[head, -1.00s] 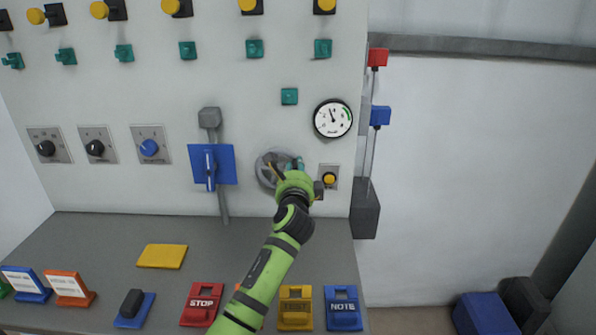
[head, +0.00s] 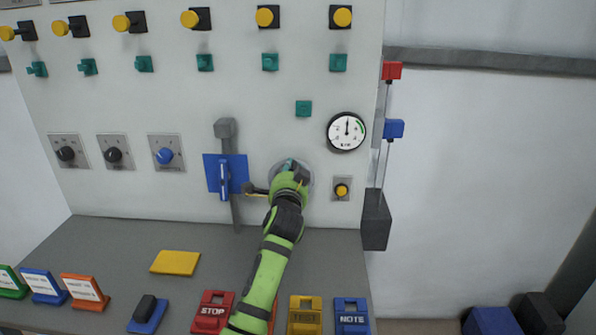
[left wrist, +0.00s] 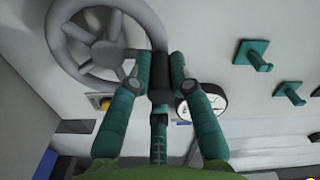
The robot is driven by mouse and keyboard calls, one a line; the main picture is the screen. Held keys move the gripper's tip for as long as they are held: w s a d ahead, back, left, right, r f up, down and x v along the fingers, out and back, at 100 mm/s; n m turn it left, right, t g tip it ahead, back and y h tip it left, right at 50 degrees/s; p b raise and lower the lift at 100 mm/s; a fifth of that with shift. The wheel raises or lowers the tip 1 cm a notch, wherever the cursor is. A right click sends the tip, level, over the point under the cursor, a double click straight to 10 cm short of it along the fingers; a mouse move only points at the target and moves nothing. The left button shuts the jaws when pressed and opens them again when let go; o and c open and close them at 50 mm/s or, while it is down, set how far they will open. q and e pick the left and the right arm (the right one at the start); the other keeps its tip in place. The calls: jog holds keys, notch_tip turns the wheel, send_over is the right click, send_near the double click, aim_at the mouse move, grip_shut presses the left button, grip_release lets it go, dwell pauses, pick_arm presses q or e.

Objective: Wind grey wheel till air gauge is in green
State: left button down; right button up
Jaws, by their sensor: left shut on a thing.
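The grey wheel (head: 308,172) is on the white panel, mostly hidden by my left gripper (head: 289,168) in the head view. In the left wrist view, the spoked wheel (left wrist: 103,52) is at upper left, with a dark handle (left wrist: 160,82) at its rim. My left gripper (left wrist: 160,68) is shut on this handle, its teal fingers on both sides. The air gauge (head: 347,132) is a white dial with a black rim, right of and above the wheel. Its needle points about straight up, left of the green arc at upper right. My right gripper is not in view.
A blue plate with a lever (head: 224,175) is left of the wheel. A yellow button (head: 342,190) is close on its right. Coloured signs and a yellow block (head: 175,262) are on the grey shelf (head: 120,235) below. A dark hanging weight (head: 376,220) is at the panel's right edge.

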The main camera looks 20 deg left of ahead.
pick_arm(q)
jog(key=shift+s+a+f+n, duration=0.15)
jog(key=shift+a+n, duration=0.3)
jog(key=shift+n, duration=0.65)
jog(key=shift+s+a+f+n, duration=0.15)
jog(key=shift+a+n, duration=0.35)
jog(key=shift+n, duration=0.6)
jog(key=shift+s+a+f+n, duration=0.15)
jog(key=shift+a+n, duration=0.3)
jog(key=shift+n, duration=0.65)
jog(key=shift+f, duration=0.1)
jog(key=c, duration=1.1)
grip_release()
jog(key=shift+c, duration=0.2)
jog(key=v, duration=1.2)
jog(key=shift+r, duration=0.2)
